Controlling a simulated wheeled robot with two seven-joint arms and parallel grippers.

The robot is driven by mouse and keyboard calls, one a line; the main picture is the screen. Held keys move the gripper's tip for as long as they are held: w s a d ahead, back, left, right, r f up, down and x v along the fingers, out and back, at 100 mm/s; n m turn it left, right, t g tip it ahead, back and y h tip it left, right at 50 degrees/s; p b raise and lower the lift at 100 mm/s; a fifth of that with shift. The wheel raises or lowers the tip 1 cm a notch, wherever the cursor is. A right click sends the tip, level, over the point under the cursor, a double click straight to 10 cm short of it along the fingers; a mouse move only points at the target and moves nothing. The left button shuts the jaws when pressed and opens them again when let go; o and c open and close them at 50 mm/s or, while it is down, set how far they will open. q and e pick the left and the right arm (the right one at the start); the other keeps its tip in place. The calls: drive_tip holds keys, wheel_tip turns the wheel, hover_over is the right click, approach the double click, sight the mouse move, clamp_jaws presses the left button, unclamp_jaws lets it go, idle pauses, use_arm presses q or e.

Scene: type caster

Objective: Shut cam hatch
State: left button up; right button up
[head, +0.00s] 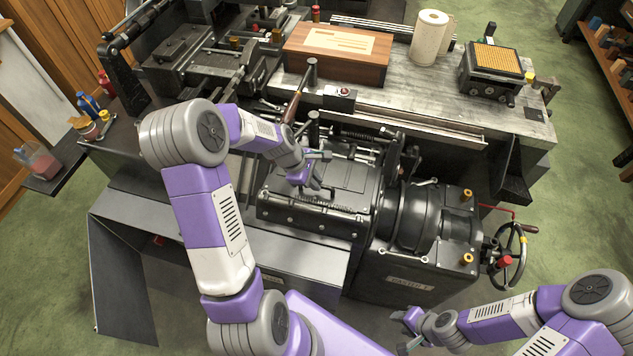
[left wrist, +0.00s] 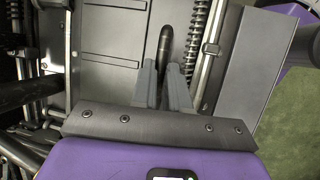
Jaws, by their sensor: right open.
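The cam hatch looks to be the flat dark panel (head: 345,176) on top of the caster, in the middle of the head view. It also shows in the left wrist view as a grey plate (left wrist: 113,45). I cannot tell whether it is fully closed. My left gripper (head: 316,184) is over the panel. In the left wrist view its two fingers (left wrist: 163,75) sit on either side of a black bar handle (left wrist: 166,38) and look shut on it. My right gripper (head: 406,330) is open and empty, low in the head view, in front of the caster and away from the hatch.
A handwheel (head: 508,256) sticks out at the caster's right end. A wooden box (head: 336,55), a paper roll (head: 430,38) and a tray of type (head: 493,62) stand on the bench behind. Levers and rods rise behind the hatch.

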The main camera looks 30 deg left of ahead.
use_arm(q)
drive_tip(key=o, duration=0.5)
drive_tip(key=shift+w+a, duration=0.1)
drive_tip(key=shift+w, duration=0.2)
drive_tip(key=shift+c, duration=0.2)
drive_tip(key=shift+s, duration=0.1)
drive_tip(key=p+v, duration=0.1)
drive_tip(key=v, duration=0.6)
drive_tip(key=shift+r+p, duration=0.3)
drive_tip(key=shift+p, duration=0.05)
drive_tip(key=shift+s, duration=0.1)
